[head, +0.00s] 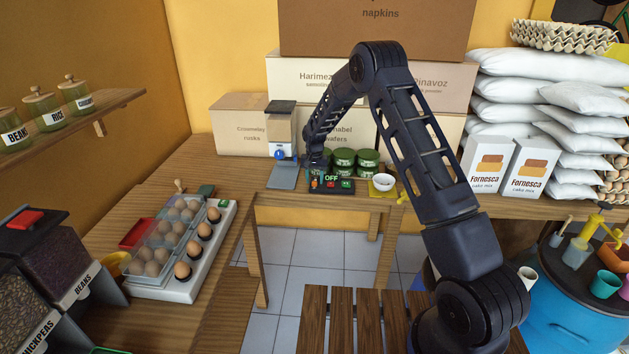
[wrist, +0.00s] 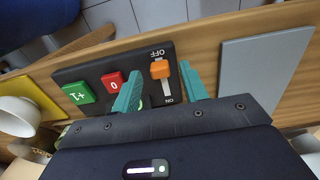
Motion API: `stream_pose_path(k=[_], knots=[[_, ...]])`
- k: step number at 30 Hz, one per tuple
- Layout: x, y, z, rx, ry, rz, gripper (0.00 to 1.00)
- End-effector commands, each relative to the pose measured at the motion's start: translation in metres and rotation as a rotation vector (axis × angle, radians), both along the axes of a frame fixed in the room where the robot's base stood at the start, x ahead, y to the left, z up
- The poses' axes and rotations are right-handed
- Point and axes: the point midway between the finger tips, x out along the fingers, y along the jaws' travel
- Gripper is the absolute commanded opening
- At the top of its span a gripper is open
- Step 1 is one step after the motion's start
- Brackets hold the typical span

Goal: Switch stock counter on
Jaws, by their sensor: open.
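The stock counter (head: 330,190) is a black panel on the wooden counter in the head view, its display reading OFF. In the wrist view the panel (wrist: 98,72) carries a green "+1" button (wrist: 78,93), a red "0" button (wrist: 113,82) and an orange slide switch (wrist: 160,69). The orange knob sits at the end of its slot by the OFF label, away from ON. My gripper (wrist: 162,72) is open, its teal fingers on either side of the knob. I cannot tell whether they touch it. In the head view my wrist hides part of the panel.
A grey plate (wrist: 252,75) lies beside the panel, in front of a dispenser (head: 280,130). Green tins (head: 368,160) stand behind the panel. A white bowl (head: 383,182) on a yellow mat (head: 386,193) is at its right. Cartons stand at the back.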

Motion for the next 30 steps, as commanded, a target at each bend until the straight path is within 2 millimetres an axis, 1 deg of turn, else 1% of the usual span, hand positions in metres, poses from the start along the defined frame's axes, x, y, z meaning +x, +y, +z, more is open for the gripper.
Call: stream_pose_path(k=[4, 12, 13, 14, 15, 19, 20, 24, 26, 30], knots=[[0.000, 0.000, -0.007, 0.001, -0.001, 0.000, 0.44], [0.000, 0.000, -0.008, 0.001, -0.001, 0.000, 0.44], [0.000, 0.000, -0.008, 0.001, -0.001, 0.000, 0.42], [0.000, 0.000, -0.008, 0.001, -0.001, 0.000, 0.36], [0.000, 0.000, -0.008, 0.001, -0.001, 0.000, 0.28], [0.000, 0.000, -0.008, 0.001, -0.001, 0.000, 0.02], [0.000, 0.000, -0.008, 0.001, -0.001, 0.000, 0.00], [0.001, 0.000, -0.008, 0.000, -0.001, 0.000, 0.00], [0.004, 0.000, -0.008, 0.001, -0.001, -0.001, 0.00], [0.024, 0.001, -0.008, 0.001, -0.002, -0.001, 0.00]])
